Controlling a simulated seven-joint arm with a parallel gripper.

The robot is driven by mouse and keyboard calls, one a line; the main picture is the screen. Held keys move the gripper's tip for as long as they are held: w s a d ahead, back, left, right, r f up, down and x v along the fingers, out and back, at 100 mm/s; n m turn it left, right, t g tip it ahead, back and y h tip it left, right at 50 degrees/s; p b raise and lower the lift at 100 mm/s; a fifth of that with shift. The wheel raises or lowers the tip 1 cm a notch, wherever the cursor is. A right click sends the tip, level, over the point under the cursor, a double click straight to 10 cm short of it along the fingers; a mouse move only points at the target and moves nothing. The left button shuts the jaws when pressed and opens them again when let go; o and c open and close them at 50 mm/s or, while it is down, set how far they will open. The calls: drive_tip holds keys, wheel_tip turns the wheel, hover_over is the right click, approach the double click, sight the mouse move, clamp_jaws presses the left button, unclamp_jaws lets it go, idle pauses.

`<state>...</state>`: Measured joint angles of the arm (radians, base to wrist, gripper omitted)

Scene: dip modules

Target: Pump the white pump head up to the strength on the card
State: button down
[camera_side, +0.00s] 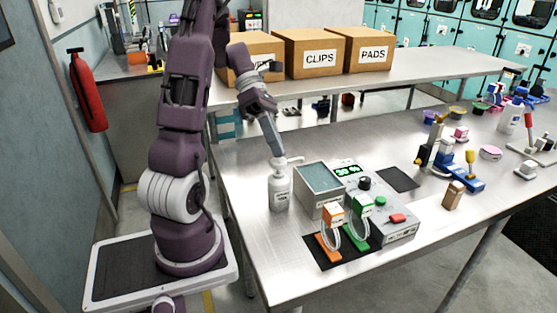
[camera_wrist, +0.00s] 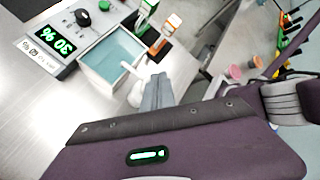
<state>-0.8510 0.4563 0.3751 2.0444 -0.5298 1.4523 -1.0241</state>
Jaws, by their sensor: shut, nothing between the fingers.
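The white pump bottle (camera_side: 279,191) stands upright on the metal table, left of a grey-rimmed tank of blue-green liquid (camera_side: 318,178). Its white pump head (camera_side: 292,160) has a spout pointing toward the tank; it also shows in the wrist view (camera_wrist: 129,68). My gripper (camera_side: 277,152) is shut and empty, pointing down with its tips at the top of the pump head; I cannot tell whether they touch it. In the wrist view my fingers (camera_wrist: 157,80) hide part of the bottle. The green display (camera_wrist: 54,40) reads 30 %. I cannot make out a strength card.
A control box (camera_side: 388,220) with a black knob, green button and red switch stands right of the tank. Orange (camera_side: 333,214) and green (camera_side: 362,205) modules stand on a black mat in front. Coloured tools and containers lie farther right. Boxes stand on the back bench.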

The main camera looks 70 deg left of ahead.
drive_tip(key=shift+f, duration=0.9)
idle(0.6)
drive_tip(key=shift+r, duration=1.35)
drive_tip(key=shift+r, duration=2.5)
